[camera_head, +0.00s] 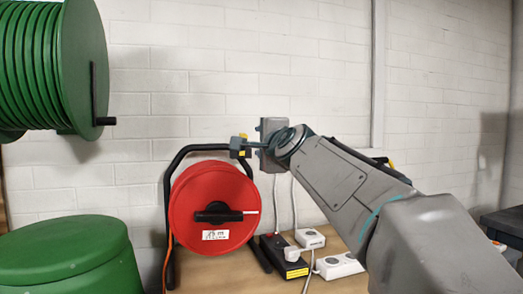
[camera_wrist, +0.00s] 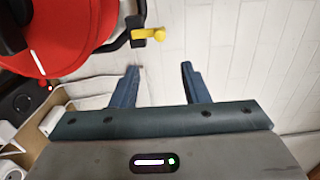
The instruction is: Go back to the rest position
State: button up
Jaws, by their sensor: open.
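My gripper (camera_wrist: 158,85) is open in the wrist view, with nothing between its two dark blue fingers. Beyond the fingers a yellow knob or handle (camera_wrist: 147,35) shows on the dark frame of the red cable reel (camera_wrist: 75,25). In the head view my arm reaches in from the lower right, and my gripper (camera_head: 240,146) is in front of the white wall, near the top right of the red reel (camera_head: 205,212). A yellow part (camera_head: 237,153) shows right at the fingertips there. I cannot tell from the head view whether the fingers touch it.
The red reel stands on a wooden surface (camera_head: 235,268) beside a black power box (camera_head: 282,256) and white sockets (camera_head: 310,238). A green hose reel (camera_head: 50,65) hangs upper left above a green drum (camera_head: 70,255). A dark table (camera_head: 505,225) is at the right edge.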

dwell(0.3)
jog(key=s+d+f+n+g+h+p, duration=0.1)
jog(key=s+d+f+n+g+p, duration=0.3)
jog(key=s+f+p, duration=0.3)
jog(key=s+d+f+n+g+h+p, duration=0.2)
jog(key=s+d+f+n+g+p, duration=0.2)
jog(key=s, duration=1)
jog(key=s+d+f+n+g+h+p, duration=0.2)
jog(key=s+d+f+n+g+p, duration=0.2)
jog(key=s+f+p, duration=0.6)
jog(key=n+g+p, duration=0.2)
jog(key=shift+s+d+n+g, duration=0.2)
jog(key=shift+s+n+g, duration=0.1)
jog(key=shift+s+n, duration=0.1)
jog(key=shift+r, duration=0.1)
